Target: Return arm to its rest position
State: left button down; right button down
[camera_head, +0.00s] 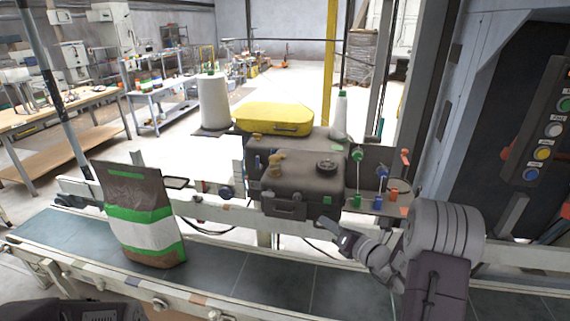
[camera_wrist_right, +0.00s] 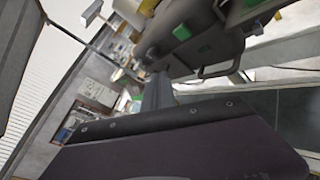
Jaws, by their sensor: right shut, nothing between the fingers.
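My right arm (camera_head: 440,255) reaches in from the lower right of the head view, over the conveyor. My right gripper (camera_head: 332,231) points left and is shut and empty. It is in front of and below the dark grey machine box (camera_head: 300,185), apart from the bag. In the right wrist view the gripper (camera_wrist_right: 158,92) shows as a dark narrow shape beyond the wrist housing. A brown, green and white bag (camera_head: 140,215) stands upright on the conveyor (camera_head: 225,268) at the left. My left gripper does not show.
A yellow case (camera_head: 273,119), a white roll (camera_head: 214,102) and a white bottle (camera_head: 340,115) are behind the box. A button panel (camera_head: 545,130) is at the right. The conveyor's middle is clear.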

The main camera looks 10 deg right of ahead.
jog(key=a+r+n+g+y, duration=0.2)
jog(key=a+r+n+y, duration=0.25)
jog(key=a, duration=0.75)
jog(key=s+a+f+n+g+y, duration=0.1)
jog(key=s+a+n+g+y, duration=0.1)
jog(key=s+a+n+g, duration=0.5)
jog(key=s+a+f+n+g+h, duration=0.1)
jog(key=s+a+f+n+g, duration=0.1)
jog(key=s+a+f+n, duration=0.3)
jog(key=s+a+n+g+h, duration=0.1)
jog(key=s+n+g, duration=0.2)
jog(key=s, duration=0.5)
jog(key=s+d+f+n+g+h, duration=0.2)
jog(key=s+d+f+n+h, duration=0.35)
jog(key=s+n, duration=0.2)
jog(key=w+d+f+n+t+h, duration=0.1)
jog(key=d+n+h, duration=0.1)
jog(key=d+n, duration=0.3)
jog(key=w+d+f+n+h, duration=0.1)
jog(key=d+f+n+h, duration=0.1)
jog(key=d+n, duration=0.3)
jog(key=shift+w+d+f+n+t, duration=0.2)
jog(key=shift+w+n+t, duration=0.2)
jog(key=shift+n, duration=0.7)
